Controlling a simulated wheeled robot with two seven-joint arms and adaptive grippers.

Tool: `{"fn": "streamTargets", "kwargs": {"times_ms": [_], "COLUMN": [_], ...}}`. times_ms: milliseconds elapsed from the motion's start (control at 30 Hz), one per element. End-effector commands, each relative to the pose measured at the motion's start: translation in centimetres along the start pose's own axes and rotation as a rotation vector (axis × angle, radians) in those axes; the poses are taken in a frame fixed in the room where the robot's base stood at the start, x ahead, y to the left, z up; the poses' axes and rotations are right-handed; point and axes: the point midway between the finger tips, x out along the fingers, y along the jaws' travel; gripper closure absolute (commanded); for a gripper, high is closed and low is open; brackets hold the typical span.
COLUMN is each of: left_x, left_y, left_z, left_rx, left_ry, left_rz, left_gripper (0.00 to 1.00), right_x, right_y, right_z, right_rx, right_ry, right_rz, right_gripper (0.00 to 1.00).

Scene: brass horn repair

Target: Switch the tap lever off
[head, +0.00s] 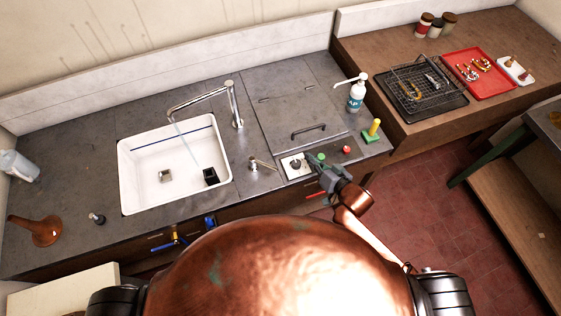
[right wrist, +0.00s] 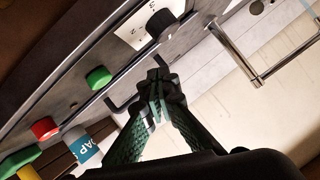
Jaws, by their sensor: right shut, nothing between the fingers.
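The metal tap (head: 232,105) stands behind the white sink (head: 128,175), and a thin bluish stream runs from its spout into the basin. A small lever with a pale end (head: 262,163), which looks like the tap lever, sits on the counter right of the sink. My right gripper (head: 311,163) is shut and empty over the control panel, to the right of that lever and apart from it. In the right wrist view its closed fingertips (right wrist: 158,78) show near the black knob (right wrist: 160,24), with the tap (right wrist: 238,55) beyond. My left gripper is not in view.
The panel carries a green button (head: 321,157) and a red button (head: 346,149). Behind it lies a lid with a black handle (head: 309,131). A soap bottle (head: 356,97) and a yellow-green block (head: 373,130) stand to the right. A copper bell (head: 40,231) lies at left.

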Motion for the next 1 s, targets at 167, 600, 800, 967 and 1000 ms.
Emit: {"fn": "streamTargets", "kwargs": {"times_ms": [167, 600, 800, 967, 1000], "left_x": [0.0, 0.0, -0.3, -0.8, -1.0], "left_y": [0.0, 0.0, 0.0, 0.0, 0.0], "left_z": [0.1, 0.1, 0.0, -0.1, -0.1], "left_rx": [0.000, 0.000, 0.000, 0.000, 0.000], "left_ry": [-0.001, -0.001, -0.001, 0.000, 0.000], "left_rz": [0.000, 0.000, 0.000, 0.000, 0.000], "left_gripper": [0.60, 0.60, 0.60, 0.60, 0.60], "right_x": [3.0, -1.7, -1.4, 0.5, 1.1], "right_y": [-4.6, -2.8, -3.6, -5.6, -6.3], "right_z": [-1.2, -2.6, -2.6, -2.2, -2.1], "right_rx": [0.103, 0.383, 0.405, 0.405, 0.405], "right_ry": [-0.006, -0.348, -0.374, -0.372, -0.372], "right_rz": [-0.336, -0.724, -0.742, -0.742, -0.742], "right_gripper": [1.00, 1.00, 1.00, 1.00, 1.00]}}
